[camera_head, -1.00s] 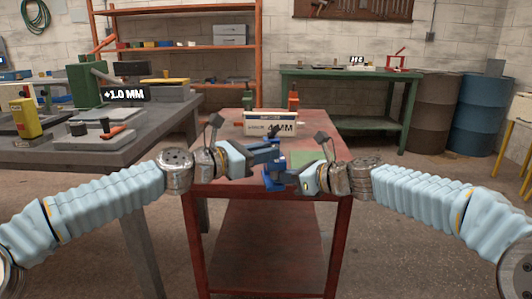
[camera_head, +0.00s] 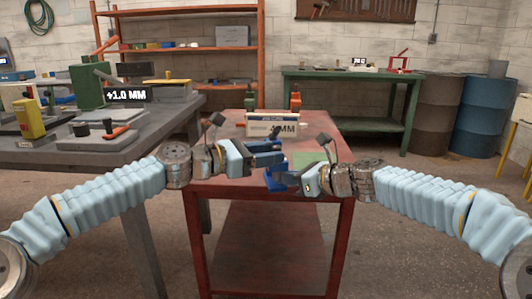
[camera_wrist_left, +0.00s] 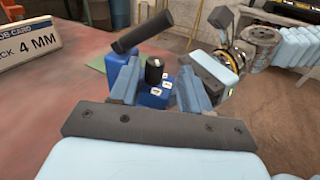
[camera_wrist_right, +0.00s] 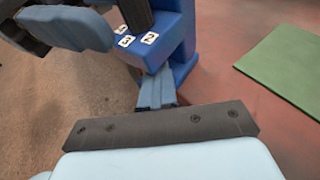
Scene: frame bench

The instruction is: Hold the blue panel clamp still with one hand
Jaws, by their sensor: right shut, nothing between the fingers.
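The blue panel clamp (camera_head: 272,181) stands near the front of the red table. It has a black knob (camera_wrist_left: 154,70) and white number tiles, which also show on the clamp in the right wrist view (camera_wrist_right: 185,35). My left gripper (camera_head: 284,153) is at the clamp's upper part with its fingers apart. In the left wrist view the numbered block shows between those fingers; I see no firm contact. My right gripper (camera_wrist_right: 155,105) is shut and empty, its tips close to the clamp's lower body. Whether they touch it is unclear.
The red table (camera_head: 225,185) carries a job card (camera_head: 272,125) reading 4 MM and a green mat (camera_wrist_right: 290,65). A grey bench (camera_head: 60,150) at the left holds tools and a +1.0 MM display (camera_head: 125,95).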

